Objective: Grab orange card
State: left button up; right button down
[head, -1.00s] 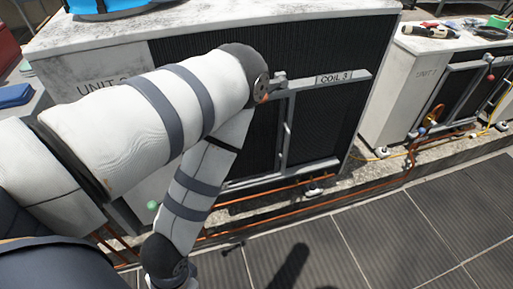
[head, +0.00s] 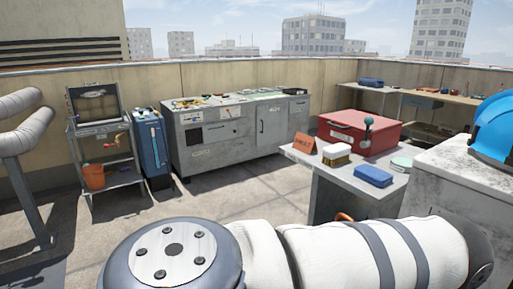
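An orange card (head: 304,143) with dark lettering too small to read stands upright near the left end of a grey table (head: 330,184) in the head view. A white-topped box or brush (head: 337,154) is just to its right. My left arm crosses the bottom of the view, in front of and below the table, clear of the card in the picture. Neither of my grippers is in view.
A blue case (head: 373,176) and a red chest (head: 360,130) are right of the card. A white unit with a blue helmet-like object (head: 493,130) stands at the right. A grey cabinet (head: 240,130) stands behind; open floor (head: 235,190) lies left.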

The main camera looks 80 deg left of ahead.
aim_at(306, 143)
jog(key=u, duration=2.15)
